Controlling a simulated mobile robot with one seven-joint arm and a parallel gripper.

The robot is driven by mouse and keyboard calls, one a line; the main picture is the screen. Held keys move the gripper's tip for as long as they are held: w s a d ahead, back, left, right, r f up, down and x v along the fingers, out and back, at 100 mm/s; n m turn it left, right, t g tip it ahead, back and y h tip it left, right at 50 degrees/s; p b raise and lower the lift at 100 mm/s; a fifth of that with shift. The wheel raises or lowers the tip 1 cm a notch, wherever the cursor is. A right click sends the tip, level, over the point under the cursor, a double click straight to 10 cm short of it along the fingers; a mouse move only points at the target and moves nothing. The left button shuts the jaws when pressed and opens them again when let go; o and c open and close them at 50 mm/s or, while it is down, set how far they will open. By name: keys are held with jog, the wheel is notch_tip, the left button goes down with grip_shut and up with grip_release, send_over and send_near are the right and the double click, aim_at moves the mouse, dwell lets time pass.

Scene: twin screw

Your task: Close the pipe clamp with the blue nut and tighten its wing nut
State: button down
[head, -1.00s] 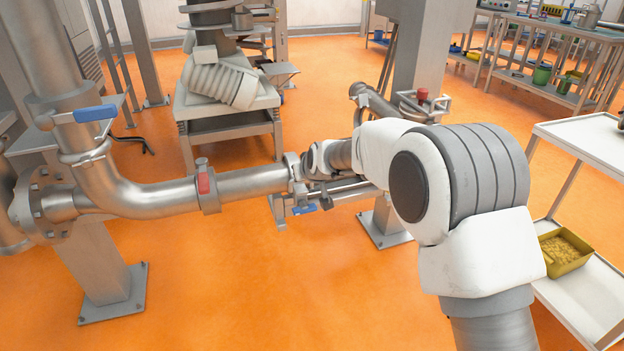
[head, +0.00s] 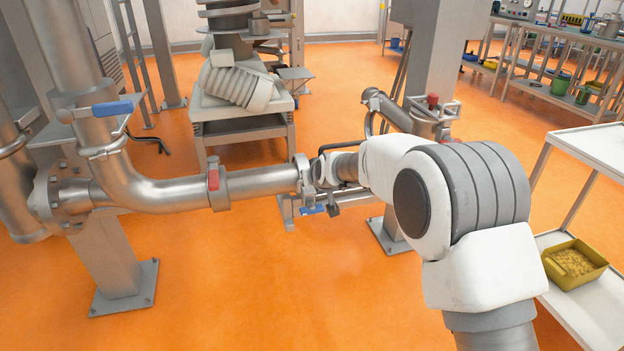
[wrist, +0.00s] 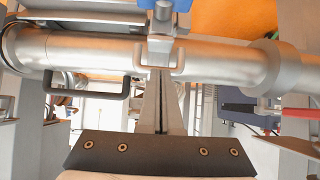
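In the head view, a clamp (head: 302,173) sits around the long steel pipe (head: 260,181) near my arm's far end. A blue part (head: 313,210) shows just below it; I cannot tell whether it is the nut. In the wrist view, a blue part (wrist: 169,5) shows at the top edge, above a grey clamp piece (wrist: 161,24) in front of the pipe (wrist: 222,60). My gripper (wrist: 162,72) points at this piece, its fingers together with only a thin dark line between them. Contact at the tips is unclear. My arm hides the gripper in the head view.
A white cart (head: 590,140) with a yellow bin (head: 575,263) stands right. The front floor is clear.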

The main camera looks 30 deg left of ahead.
notch_tip(320, 180, up, 4)
jog(key=p, duration=0.3)
jog(key=s+d+f, duration=0.5)
jog(key=s+d, duration=0.1)
jog(key=d, duration=0.1)
jog(key=s+d+r+m+h, duration=0.1)
jog(key=d+r+m+h, duration=0.1)
jog(key=d+r, duration=0.6)
jog(key=s+d+r+m+h, duration=0.1)
jog(key=d+r, duration=0.2)
jog(key=d, duration=0.9)
jog(key=s+d+r+m+h, duration=0.1)
jog(key=d+r+m+h, duration=0.1)
jog(key=d+r, duration=0.6)
jog(key=s+d+m+g+h+p, duration=0.1)
jog(key=s+d+m+h, duration=0.3)
jog(key=s+d, duration=1.7)
notch_tip(320, 180, up, 20)
jog(key=y+p, duration=0.1)
jog(key=p, duration=2)
jog(key=shift+w+a+r+m, duration=0.2)
jog(key=shift+a+r+m, duration=0.1)
jog(key=shift+m, duration=0.1)
